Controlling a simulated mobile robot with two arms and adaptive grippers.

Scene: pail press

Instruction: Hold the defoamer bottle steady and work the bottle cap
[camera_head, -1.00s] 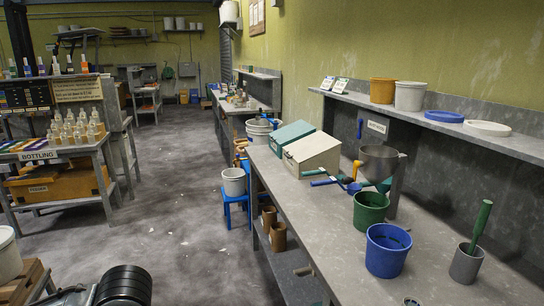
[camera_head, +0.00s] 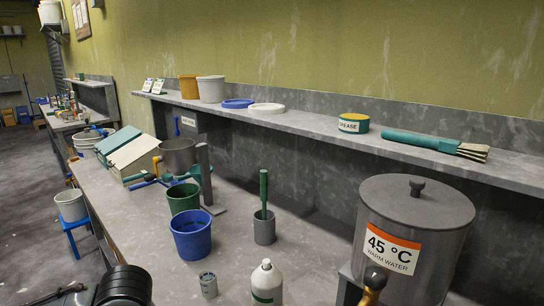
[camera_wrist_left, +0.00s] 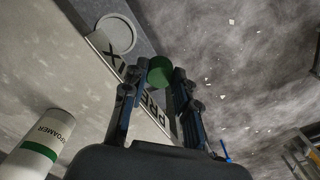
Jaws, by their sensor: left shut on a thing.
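The defoamer bottle (camera_head: 266,284) stands upright on the bench at the bottom middle of the head view, white with a green band and a pale narrow top. It also shows at the lower left of the left wrist view (camera_wrist_left: 40,143), apart from my gripper. My left gripper (camera_wrist_left: 158,80) is shut on a small dark green round piece (camera_wrist_left: 160,70), which looks like the bottle cap, above a surface with a lettered label strip. In the head view only dark parts of my left arm show at the bottom left. My right gripper is not in view.
A grey warm water tank (camera_head: 415,240) stands right of the bottle. A small grey cylinder (camera_head: 208,285) is to its left. Behind are a blue pail (camera_head: 191,238), a green pail (camera_head: 183,198) and a grey cup (camera_head: 264,230) with a green-handled tool. A shelf (camera_head: 300,122) runs above.

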